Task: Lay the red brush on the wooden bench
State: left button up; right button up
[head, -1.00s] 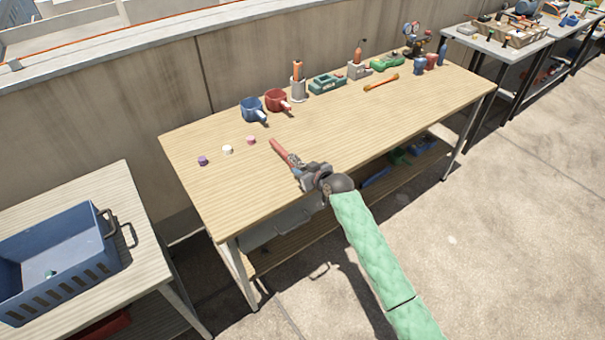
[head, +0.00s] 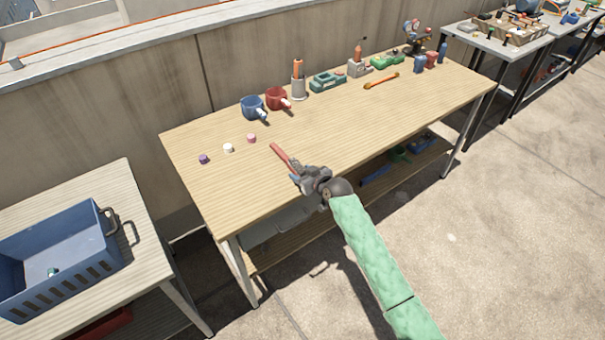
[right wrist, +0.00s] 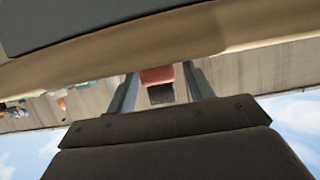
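The red brush (head: 281,153) is at the near edge of the wooden bench (head: 330,130), its red handle pointing to the back left. It appears to lie on the top. My right gripper (head: 294,172) is at the brush's near end, by the bench edge. In the right wrist view the red brush (right wrist: 157,75), with a dark part nearer the camera, shows between the two spread fingers (right wrist: 160,88), with a gap to the right finger. The gripper looks open. The brush's near end is partly hidden in the head view. My left gripper is not in view.
Purple, white and pink small pieces (head: 228,148) lie left of the brush. Several tools line the bench's back. A blue crate (head: 60,250) sits on the left table. The bench's middle is clear.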

jog(key=shift+r, duration=0.1)
jog(key=shift+s+d, duration=0.2)
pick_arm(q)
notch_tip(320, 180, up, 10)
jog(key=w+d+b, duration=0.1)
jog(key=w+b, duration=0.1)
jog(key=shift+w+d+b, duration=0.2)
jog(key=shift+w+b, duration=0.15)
pick_arm(e)
jog(key=v, duration=1.1)
jog(key=shift+s+r, duration=0.2)
jog(key=shift+r, duration=0.05)
